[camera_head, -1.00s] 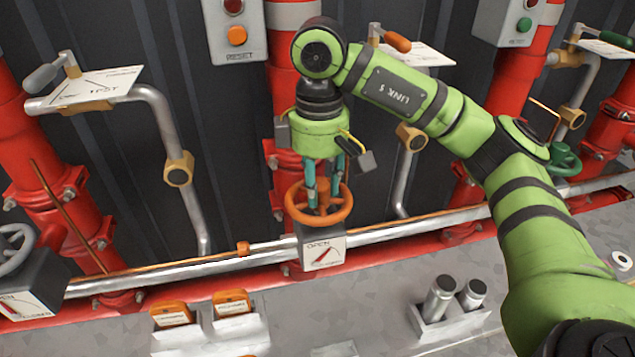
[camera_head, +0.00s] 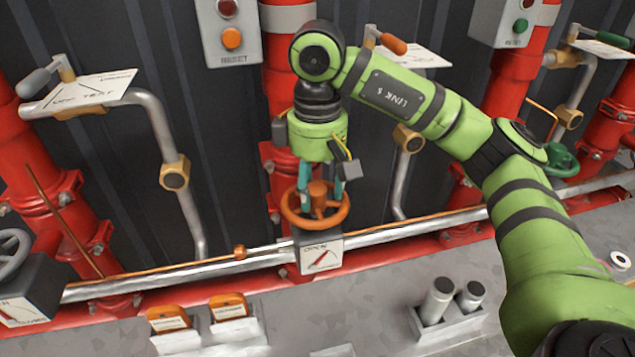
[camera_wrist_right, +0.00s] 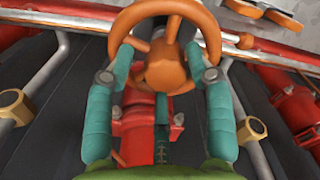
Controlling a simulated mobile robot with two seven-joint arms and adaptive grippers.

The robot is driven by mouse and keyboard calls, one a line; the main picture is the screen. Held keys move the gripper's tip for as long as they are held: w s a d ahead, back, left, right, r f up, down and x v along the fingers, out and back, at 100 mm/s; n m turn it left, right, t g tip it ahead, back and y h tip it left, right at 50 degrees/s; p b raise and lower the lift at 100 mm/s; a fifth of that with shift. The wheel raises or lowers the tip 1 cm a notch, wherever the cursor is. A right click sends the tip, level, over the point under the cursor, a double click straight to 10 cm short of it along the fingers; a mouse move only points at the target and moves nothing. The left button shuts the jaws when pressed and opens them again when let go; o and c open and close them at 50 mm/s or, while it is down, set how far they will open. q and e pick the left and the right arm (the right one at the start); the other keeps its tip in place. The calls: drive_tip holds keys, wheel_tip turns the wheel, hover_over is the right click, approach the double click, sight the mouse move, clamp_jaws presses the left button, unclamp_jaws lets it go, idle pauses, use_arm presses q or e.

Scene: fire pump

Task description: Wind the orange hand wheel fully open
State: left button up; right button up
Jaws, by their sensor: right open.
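The orange hand wheel (camera_head: 341,215) sits on the pipe in the middle of the head view, above a white indicator plate (camera_head: 323,256) marked OPEN with a red pointer. My right gripper (camera_head: 320,190) comes down over the wheel from above, open. In the right wrist view, its two teal fingers stand apart, one on each side of the orange hub (camera_wrist_right: 165,72), with their tips by the wheel's rim (camera_wrist_right: 165,8). Gaps show between fingers and hub; whether the tips touch the rim, I cannot tell. My left gripper is not in view.
A silver pipe (camera_head: 400,228) runs behind the wheel, with red upright pipes around. A grey wheel (camera_head: 12,250) is at the left and a green wheel (camera_head: 560,160) at the right. Orange-topped boxes (camera_head: 229,307) and metal cylinders (camera_head: 437,298) stand in front.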

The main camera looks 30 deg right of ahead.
drive_tip(key=m, duration=0.6)
drive_tip(key=shift+s, duration=0.15)
drive_tip(key=m, duration=0.5)
drive_tip(key=shift+s+a, duration=0.1)
drive_tip(key=m, duration=0.6)
drive_tip(key=shift+a+p, duration=0.1)
drive_tip(key=shift+p, duration=0.2)
drive_tip(key=m, duration=0.4)
drive_tip(key=shift+s+m, duration=0.1)
drive_tip(key=shift+m, duration=0.2)
drive_tip(key=shift+a+f, duration=0.1)
clamp_jaws()
drive_tip(key=n, duration=0.5)
drive_tip(key=shift+f, duration=0.2)
drive_tip(key=shift+n, duration=1.6)
